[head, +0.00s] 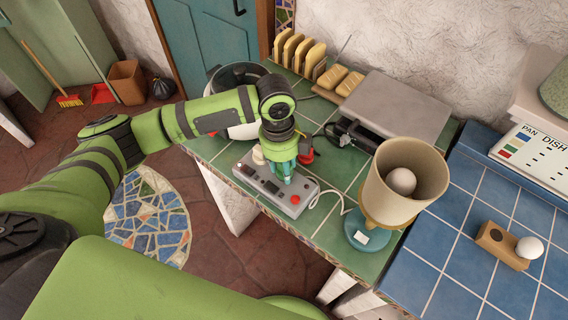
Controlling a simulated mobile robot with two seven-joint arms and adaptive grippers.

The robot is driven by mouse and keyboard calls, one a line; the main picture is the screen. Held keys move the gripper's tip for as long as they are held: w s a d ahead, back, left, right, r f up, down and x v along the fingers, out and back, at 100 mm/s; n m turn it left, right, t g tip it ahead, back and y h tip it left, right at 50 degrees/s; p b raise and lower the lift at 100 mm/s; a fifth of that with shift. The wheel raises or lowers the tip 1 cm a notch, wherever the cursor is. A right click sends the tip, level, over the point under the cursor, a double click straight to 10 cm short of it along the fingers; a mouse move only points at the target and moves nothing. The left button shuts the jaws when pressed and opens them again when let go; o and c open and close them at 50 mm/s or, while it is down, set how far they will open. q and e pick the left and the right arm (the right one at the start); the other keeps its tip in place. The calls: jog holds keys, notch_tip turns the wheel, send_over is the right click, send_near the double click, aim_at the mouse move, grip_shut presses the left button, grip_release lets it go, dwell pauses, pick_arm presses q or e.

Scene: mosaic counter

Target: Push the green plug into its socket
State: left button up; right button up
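A grey power strip (262,186) with dark sockets and a red switch lies near the front edge of the green-tiled counter. My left gripper (284,173) points down over the strip's middle, its tip at or just above the top face. A teal-green shape shows at its fingertips; I cannot tell whether it is the green plug or the fingers, nor whether they are shut on it. The sockets beneath are hidden. A cream plug (259,155) stands at the strip's back left, and a red plug (306,156) is behind the gripper. My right gripper is not in view.
A lamp (405,190) with a beige shade stands right of the strip, a white cord (318,205) between them. Behind are a grey appliance (395,108), black cable (347,131), bread slices (300,50) and a pot (238,76). A blue-tiled counter (455,255) lies right.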

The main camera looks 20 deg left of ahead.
pick_arm(q)
jog(key=shift+s+f, duration=0.1)
jog(key=shift+f, duration=0.2)
jog(key=o, duration=1)
jog(key=shift+o, duration=0.8)
jog(key=shift+a, duration=0.1)
jog(key=r, duration=1.2)
jog(key=shift+a, duration=0.4)
